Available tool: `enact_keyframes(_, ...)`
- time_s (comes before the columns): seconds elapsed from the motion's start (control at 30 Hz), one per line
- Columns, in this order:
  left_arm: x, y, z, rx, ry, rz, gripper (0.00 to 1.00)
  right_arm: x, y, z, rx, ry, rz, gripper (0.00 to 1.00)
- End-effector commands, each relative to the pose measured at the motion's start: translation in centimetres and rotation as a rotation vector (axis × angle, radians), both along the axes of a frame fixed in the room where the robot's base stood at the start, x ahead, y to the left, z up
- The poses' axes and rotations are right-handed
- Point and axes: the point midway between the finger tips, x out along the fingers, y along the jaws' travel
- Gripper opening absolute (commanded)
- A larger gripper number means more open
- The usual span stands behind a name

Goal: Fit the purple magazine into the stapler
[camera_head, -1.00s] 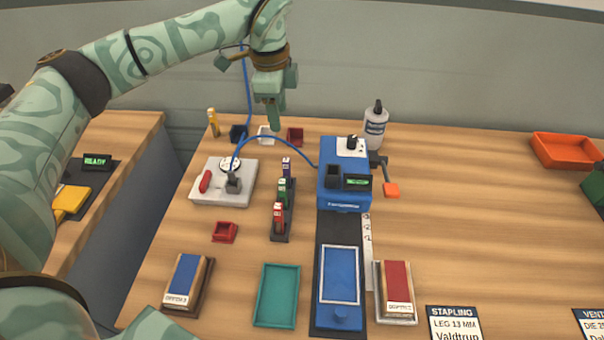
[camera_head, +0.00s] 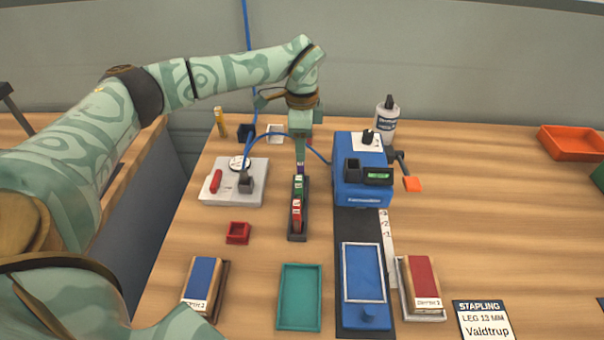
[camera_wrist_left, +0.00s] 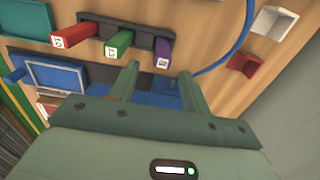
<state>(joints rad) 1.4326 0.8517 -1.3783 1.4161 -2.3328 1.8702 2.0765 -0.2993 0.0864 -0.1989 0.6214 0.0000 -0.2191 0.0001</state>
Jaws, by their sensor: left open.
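The purple magazine (camera_wrist_left: 163,52) stands at one end of a dark rack (camera_head: 298,233), beside the green magazine (camera_wrist_left: 118,44) and the red magazine (camera_wrist_left: 74,35). In the head view the purple one is mostly hidden behind my gripper. My left gripper (camera_head: 300,163) points down at the far end of the rack. In the left wrist view its two fingers (camera_wrist_left: 157,76) are apart, near the purple magazine, with nothing held. The blue stapler (camera_head: 361,190) stands right of the rack, with a dark opening on top and a green display. My right gripper is not in view.
A grey station (camera_head: 213,191) with a red switch stands left of the rack. A blue cable loops close to my gripper. A small red box (camera_head: 237,233), a teal tray (camera_head: 300,297) and a glue bottle (camera_head: 387,118) stand around. The table's right side is mostly clear.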

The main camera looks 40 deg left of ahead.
Motion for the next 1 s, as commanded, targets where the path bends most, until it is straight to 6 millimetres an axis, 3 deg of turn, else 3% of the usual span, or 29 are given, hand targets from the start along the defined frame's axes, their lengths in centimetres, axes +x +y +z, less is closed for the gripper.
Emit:
enact_keyframes(0.37, 0.2, 0.4, -5.1, 0.001, 0.003, -0.001, 0.47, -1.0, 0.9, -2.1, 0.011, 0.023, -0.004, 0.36)
enact_keyframes(0.6, 0.2, 0.3, -5.2, 0.0, -0.002, -0.001, 0.47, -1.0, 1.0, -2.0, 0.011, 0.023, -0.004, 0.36)
enact_keyframes(0.8, 0.2, 0.3, -5.2, 0.0, -0.002, -0.001, 0.0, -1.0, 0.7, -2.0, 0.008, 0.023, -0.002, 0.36)
enact_keyframes(1.0, 0.2, 0.3, -5.2, 0.0, -0.002, -0.001, 0.0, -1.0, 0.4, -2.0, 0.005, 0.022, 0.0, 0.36)
